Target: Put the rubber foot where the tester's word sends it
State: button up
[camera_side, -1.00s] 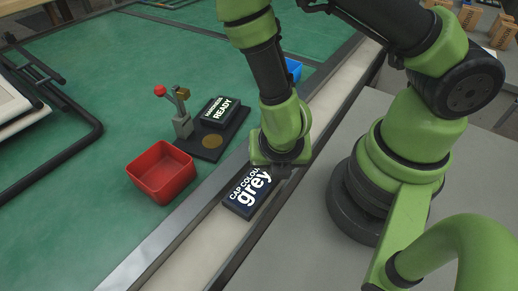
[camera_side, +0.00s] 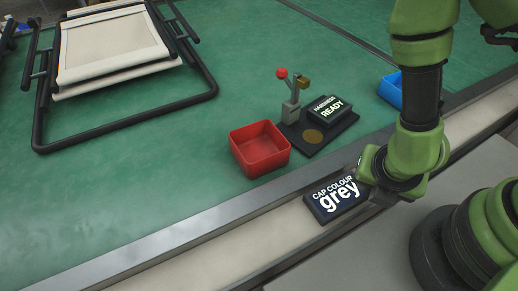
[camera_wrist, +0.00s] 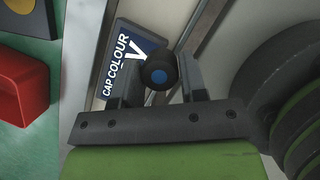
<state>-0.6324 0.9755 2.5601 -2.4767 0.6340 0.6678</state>
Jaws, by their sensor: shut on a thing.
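My gripper (camera_wrist: 160,82) is shut on a small dark round rubber foot (camera_wrist: 157,66) with a blue centre, seen in the wrist view. In the side view my gripper (camera_side: 372,176) is over the pale rail by the cap colour sign, and the foot is hidden there. The hardness tester (camera_side: 292,110) stands on a dark base with a brownish round pad (camera_side: 313,136). Its display (camera_side: 329,108) reads "HARDNESS READY". A red bin (camera_side: 260,152) stands left of the tester. A blue bin (camera_side: 391,90) is to its right, partly hidden by my arm.
A folding lounger frame (camera_side: 115,50) with cream fabric lies at the back left on the green mat (camera_side: 200,160). A metal edge (camera_side: 190,230) and a pale rail run along the mat's near side. The mat left of the red bin is clear.

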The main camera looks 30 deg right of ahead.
jog(key=w, duration=0.3)
jog(key=w+a, duration=0.1)
jog(key=w, duration=0.1)
jog(key=w+a+r, duration=0.1)
jog(key=w, duration=0.2)
jog(key=shift+w, duration=0.3)
jog(key=w, duration=0.2)
jog(key=w+a+r, duration=0.1)
jog(key=w, duration=0.1)
jog(key=w+a+r, duration=0.1)
jog(key=w, duration=0.1)
jog(key=shift+r, duration=0.15)
notch_tip(320, 180, up, 4)
send_over(266, 154)
jog(key=shift+f, duration=2.8)
jog(key=o, duration=1.1)
jog(key=shift+c, duration=0.2)
